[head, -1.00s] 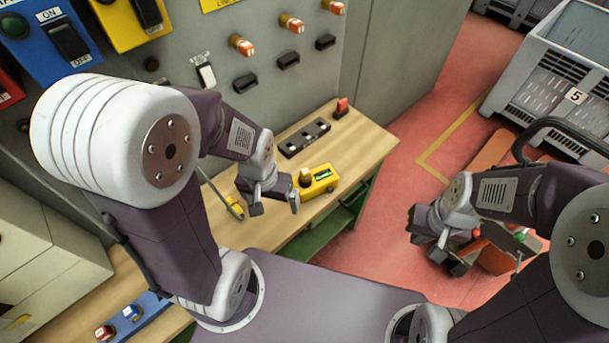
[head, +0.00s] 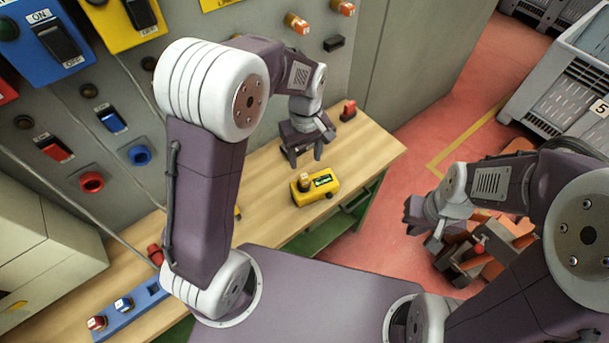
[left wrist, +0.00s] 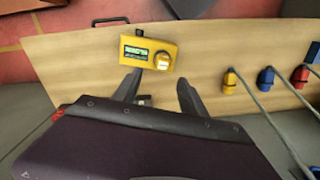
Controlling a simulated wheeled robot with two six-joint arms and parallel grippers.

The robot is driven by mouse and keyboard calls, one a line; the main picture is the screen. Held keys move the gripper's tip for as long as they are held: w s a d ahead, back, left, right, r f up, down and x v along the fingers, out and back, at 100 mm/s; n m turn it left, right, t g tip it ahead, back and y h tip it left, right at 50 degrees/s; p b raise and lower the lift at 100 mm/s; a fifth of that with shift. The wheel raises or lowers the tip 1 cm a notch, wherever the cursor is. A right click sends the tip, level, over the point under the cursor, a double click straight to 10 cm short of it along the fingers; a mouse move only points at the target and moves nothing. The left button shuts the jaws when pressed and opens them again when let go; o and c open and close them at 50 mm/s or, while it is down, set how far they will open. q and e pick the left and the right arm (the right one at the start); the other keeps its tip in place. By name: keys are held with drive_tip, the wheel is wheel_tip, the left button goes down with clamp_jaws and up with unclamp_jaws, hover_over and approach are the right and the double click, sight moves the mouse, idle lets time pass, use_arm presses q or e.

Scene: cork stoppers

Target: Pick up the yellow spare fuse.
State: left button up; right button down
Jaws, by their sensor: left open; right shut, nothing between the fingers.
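The box (left wrist: 147,46) and round piece (left wrist: 161,61) also show in the left wrist view. I cannot tell whether that piece is the spare fuse; no other clear yellow fuse shows on the bench. My left gripper (head: 306,154) is open and empty, above the bench behind the box. In the left wrist view its fingers (left wrist: 158,90) point towards the box, apart from it. My right gripper (head: 446,264) is shut and empty, off the bench's right side.
A red item (head: 347,110) stands near the bench's back right. A blue strip (head: 135,310) with coloured knobs lies at the front left. Yellow, blue and red cabled plugs (left wrist: 232,80) show in the left wrist view. The switch panel (head: 375,65) rises behind; bare bench surrounds the box.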

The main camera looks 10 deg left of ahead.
sight(304, 176)
use_arm(q)
drive_tip(key=shift+s+a+f, duration=0.35)
drive_tip(key=shift+s+f, duration=0.35)
drive_tip(key=shift+s, duration=0.05)
drive_tip(key=shift+w+d+f, duration=0.1)
drive_tip(key=shift+w+f, duration=0.05)
drive_tip(key=shift+f, duration=0.35)
drive_tip(key=shift+w+f, duration=0.15)
drive_tip(key=shift+f, duration=0.35)
drive_tip(key=shift+w+d+f, duration=0.1)
drive_tip(key=shift+w+f, duration=0.05)
drive_tip(key=shift+w, duration=0.1)
drive_tip(key=f, duration=0.1)
drive_tip(key=f+p, duration=0.1)
drive_tip(key=f, duration=0.2)
drive_tip(key=shift+s+f, duration=0.25)
drive_tip(key=shift+f, duration=0.1)
drive_tip(key=shift+w+f, duration=0.15)
drive_tip(key=shift+f, duration=0.05)
clamp_jaws()
use_arm(e)
drive_tip(key=shift+s+a+r, duration=0.15)
drive_tip(key=shift+s+r, duration=0.3)
drive_tip(key=shift+r, duration=0.3)
